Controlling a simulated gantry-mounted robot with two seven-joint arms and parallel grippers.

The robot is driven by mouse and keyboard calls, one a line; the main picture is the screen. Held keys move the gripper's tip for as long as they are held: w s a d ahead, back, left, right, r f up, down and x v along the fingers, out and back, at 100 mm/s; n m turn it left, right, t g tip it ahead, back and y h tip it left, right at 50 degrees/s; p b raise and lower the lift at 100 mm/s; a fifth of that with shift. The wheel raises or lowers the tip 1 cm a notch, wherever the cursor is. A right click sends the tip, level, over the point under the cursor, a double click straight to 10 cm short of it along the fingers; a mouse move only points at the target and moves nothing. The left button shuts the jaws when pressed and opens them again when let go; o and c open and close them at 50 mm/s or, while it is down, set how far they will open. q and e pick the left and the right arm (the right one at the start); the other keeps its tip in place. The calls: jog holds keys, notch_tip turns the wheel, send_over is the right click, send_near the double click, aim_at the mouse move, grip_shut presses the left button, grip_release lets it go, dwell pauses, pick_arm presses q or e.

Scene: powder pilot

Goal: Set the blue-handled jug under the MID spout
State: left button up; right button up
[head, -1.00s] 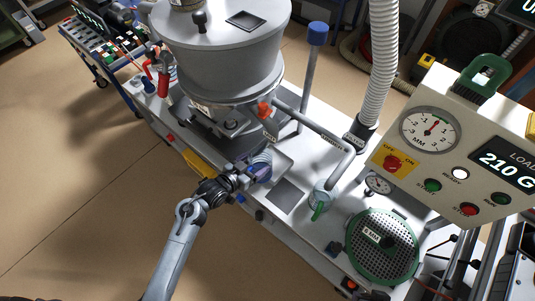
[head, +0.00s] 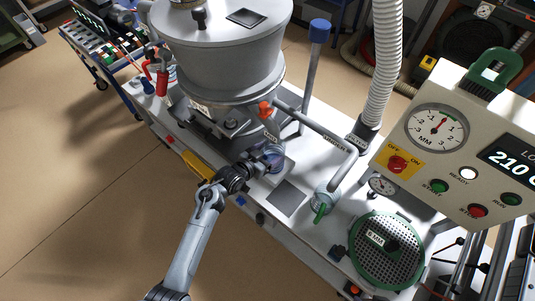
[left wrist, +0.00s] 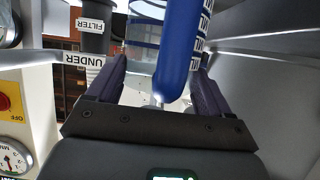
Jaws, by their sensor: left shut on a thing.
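My left gripper (head: 262,162) is shut on the blue-handled jug (head: 273,155), over the grey tray area below the big hopper. In the left wrist view, the jug's clear body (left wrist: 146,45) and blue handle (left wrist: 178,50) are between the two dark fingers (left wrist: 160,85). The jug looks roughly upright; whether its base touches the surface cannot be told. An orange-knobbed spout (head: 266,110) comes off the hopper just above and behind the jug. I cannot read a MID label on it, or tell whether the jug's mouth is directly below.
A green-handled jug (head: 323,200) stands under the grey bent pipe (head: 345,165), right of a dark square plate (head: 285,197). A blue-capped post (head: 318,35), a white hose (head: 385,70), a round green-rimmed sieve (head: 385,255) and a control panel (head: 450,140) stand nearby.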

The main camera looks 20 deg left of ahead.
pick_arm(q)
jog(key=shift+w, duration=0.15)
jog(key=shift+f, duration=0.1)
jog(key=o, duration=1.3)
jog(key=shift+c, duration=0.2)
